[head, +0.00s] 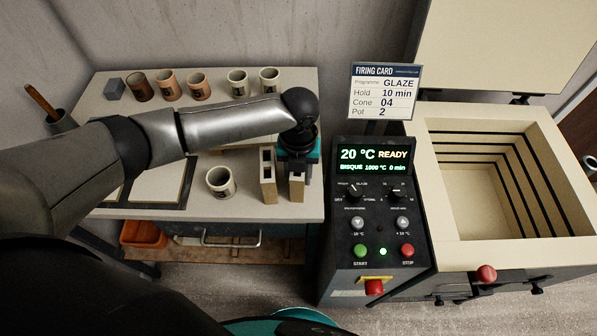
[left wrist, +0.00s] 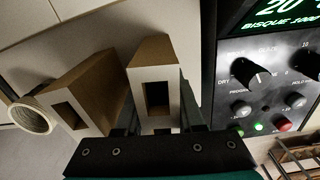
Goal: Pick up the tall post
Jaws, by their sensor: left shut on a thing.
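Two pale, hollow kiln posts stand side by side at the front right of the table. My left gripper (head: 297,178) reaches down over the right post (head: 297,187). In the left wrist view the gripper (left wrist: 158,125) is shut on this post (left wrist: 151,68), with a finger on each side. The left post (head: 267,178) stands just beside it, free of the fingers; it also shows in the left wrist view (left wrist: 78,88). The gripper hides part of the held post, so I cannot compare their full heights. My right gripper is not in view.
A cream cup (head: 221,181) stands left of the posts. Several cups (head: 198,86) and a grey block (head: 115,88) line the table's back. The kiln control panel (head: 377,200) rises close on the right, beside the open kiln (head: 470,190). A firing card (head: 384,92) stands behind it.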

